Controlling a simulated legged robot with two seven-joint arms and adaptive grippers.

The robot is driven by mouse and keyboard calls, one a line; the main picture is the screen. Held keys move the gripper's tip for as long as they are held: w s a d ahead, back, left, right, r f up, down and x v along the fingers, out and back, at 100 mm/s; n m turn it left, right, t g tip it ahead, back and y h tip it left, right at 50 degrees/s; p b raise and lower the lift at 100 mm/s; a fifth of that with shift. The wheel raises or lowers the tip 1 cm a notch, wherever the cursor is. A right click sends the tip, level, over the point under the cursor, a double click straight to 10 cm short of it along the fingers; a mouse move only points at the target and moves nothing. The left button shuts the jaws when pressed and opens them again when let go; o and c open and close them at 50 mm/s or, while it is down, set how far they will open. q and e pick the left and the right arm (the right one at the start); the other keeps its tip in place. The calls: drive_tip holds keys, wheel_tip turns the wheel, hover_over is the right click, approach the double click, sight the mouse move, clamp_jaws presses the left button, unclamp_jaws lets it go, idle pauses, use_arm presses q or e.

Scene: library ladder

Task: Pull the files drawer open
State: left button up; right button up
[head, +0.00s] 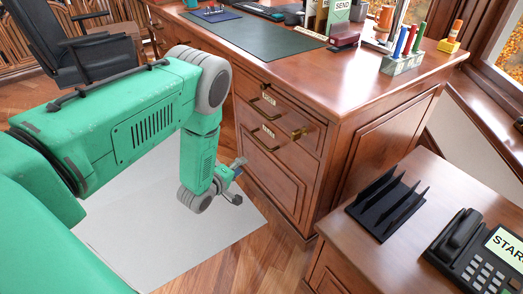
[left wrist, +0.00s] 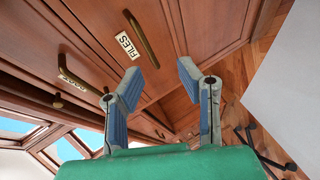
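The files drawer (head: 268,160) is the lower front in the wooden desk (head: 340,120) and looks shut. In the left wrist view its white label (left wrist: 127,46) reads FILES, beside a brass bar handle (left wrist: 141,36). My left gripper (head: 237,180) is low in front of the desk, left of the drawer front. In the left wrist view the left gripper (left wrist: 161,67) has its two blue-padded fingers spread with nothing between them. The handle lies beyond the fingertips, apart from them. My right gripper is in neither view.
Another labelled drawer with a brass handle (head: 259,105) sits above. A side cabinet with a phone (head: 478,252) stands at right. A pale mat (head: 165,240) covers the floor before the desk.

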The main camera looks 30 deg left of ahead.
sight(259, 142)
use_arm(q)
drive_tip(key=shift+n+t, duration=0.9)
drive_tip(key=w+a+b, duration=0.1)
drive_tip(key=w+b, duration=0.1)
drive_tip(key=w, duration=0.3)
drive_tip(key=w+f+b, duration=0.1)
drive_tip(key=w+b, duration=0.1)
drive_tip(key=w, duration=0.3)
drive_tip(key=w+a+f+b, duration=0.1)
drive_tip(key=w+b, duration=0.1)
drive_tip(key=w, duration=0.3)
drive_tip(key=shift+w+a+f+b, duration=0.1)
drive_tip(key=shift+w+a+b, duration=0.2)
drive_tip(key=shift+a+b, duration=0.05)
drive_tip(key=shift+w+d, duration=0.15)
drive_tip(key=shift+d, duration=0.05)
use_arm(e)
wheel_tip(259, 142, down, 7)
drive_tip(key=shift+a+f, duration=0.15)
use_arm(q)
clamp_jaws()
drive_tip(key=shift+a, duration=0.1)
